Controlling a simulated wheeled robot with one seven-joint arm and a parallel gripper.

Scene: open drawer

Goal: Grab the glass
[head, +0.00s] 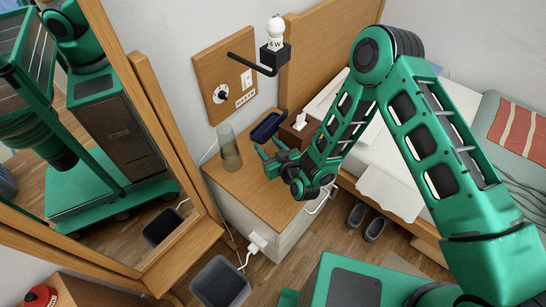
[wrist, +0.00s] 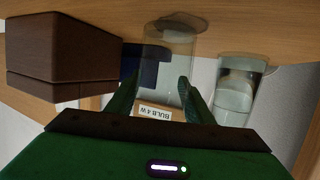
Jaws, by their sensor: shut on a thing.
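In the wrist view a clear, empty-looking glass (wrist: 170,40) stands between the fingers of my gripper (wrist: 159,90). My gripper is shut on this glass; its far part is partly see-through, and the wall label shows below it. In the head view my gripper (head: 268,158) is low over the wooden nightstand (head: 257,190), and the held glass is hard to make out there. A second glass with some clear liquid (wrist: 238,90) stands beside it in the wrist view. A tall glass also shows left of my gripper in the head view (head: 229,148).
A dark blue tray (head: 267,126) lies behind my gripper. A brown box (wrist: 62,55) stands close on one side; it also shows in the head view (head: 294,130). A wooden wall panel with a bulb rises behind. A mirror (head: 100,130) is at the left, the bed at the right.

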